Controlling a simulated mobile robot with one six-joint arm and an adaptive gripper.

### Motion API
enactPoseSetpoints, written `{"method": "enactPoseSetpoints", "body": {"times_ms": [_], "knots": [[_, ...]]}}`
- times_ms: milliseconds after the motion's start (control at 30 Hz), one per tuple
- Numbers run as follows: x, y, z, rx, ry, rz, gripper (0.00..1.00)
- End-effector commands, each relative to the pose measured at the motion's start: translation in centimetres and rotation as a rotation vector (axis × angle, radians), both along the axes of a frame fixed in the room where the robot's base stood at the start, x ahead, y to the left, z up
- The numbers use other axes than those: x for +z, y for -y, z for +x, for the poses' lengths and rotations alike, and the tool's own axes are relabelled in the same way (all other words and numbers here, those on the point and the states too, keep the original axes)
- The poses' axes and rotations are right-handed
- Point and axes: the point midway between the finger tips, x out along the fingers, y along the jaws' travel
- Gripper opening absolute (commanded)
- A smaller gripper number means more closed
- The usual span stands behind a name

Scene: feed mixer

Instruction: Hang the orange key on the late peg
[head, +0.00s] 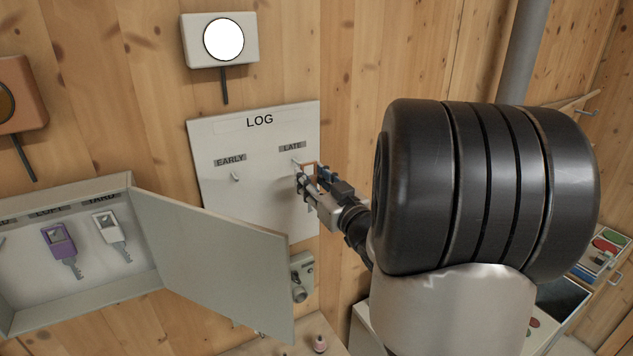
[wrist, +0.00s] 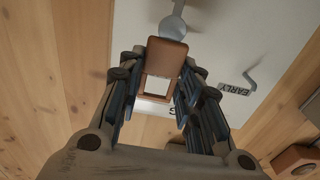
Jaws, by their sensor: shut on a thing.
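The orange key (wrist: 166,57) is between the fingers of my gripper (wrist: 157,105), which is shut on it. A pale square opening shows in its frame. In the head view my gripper (head: 312,187) is at the right part of the LOG board, and a bit of the orange key (head: 308,164) shows there. The late peg (head: 296,161) is a small pale stub under the LATE label, right beside the key. I cannot tell whether it passes through the key's opening. A grey round-ended piece (wrist: 174,27) overlaps the key's end; I cannot tell whether it is peg or key.
The early peg (head: 236,177) is bare; it also shows in the wrist view (wrist: 250,80). An open grey cabinet door (head: 215,262) juts out below left of the board. The cabinet holds a purple key (head: 60,243) and a white key (head: 109,227).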

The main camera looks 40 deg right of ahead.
Motion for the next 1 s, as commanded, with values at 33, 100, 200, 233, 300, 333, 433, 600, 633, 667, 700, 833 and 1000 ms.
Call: {"method": "enactPoseSetpoints", "body": {"times_ms": [33,100,200,233,300,333,433,600,633,667,700,833,1000], "knots": [[0.0,0.0,0.4,0.002,0.000,0.000,0.10],[0.0,0.1,0.8,0.002,0.000,0.000,0.10],[-0.1,0.3,1.3,0.001,0.000,0.001,0.10],[-0.1,0.3,1.5,0.001,0.000,0.001,0.10],[-0.1,0.4,1.9,0.001,0.001,0.000,0.10],[-0.1,0.4,2.1,0.002,0.001,0.000,0.10],[-0.2,0.6,2.7,0.002,0.000,0.000,0.10],[-0.3,0.8,3.7,0.001,0.000,0.000,0.10],[-0.3,0.9,3.8,0.001,0.000,0.000,0.10],[-0.3,0.9,4.0,0.001,0.000,0.000,0.10],[-0.3,0.9,4.3,0.001,0.001,0.000,0.10],[-1.0,1.1,4.9,0.001,0.001,-0.001,0.10],[-1.2,1.3,5.3,0.000,0.002,-0.001,0.10]]}}
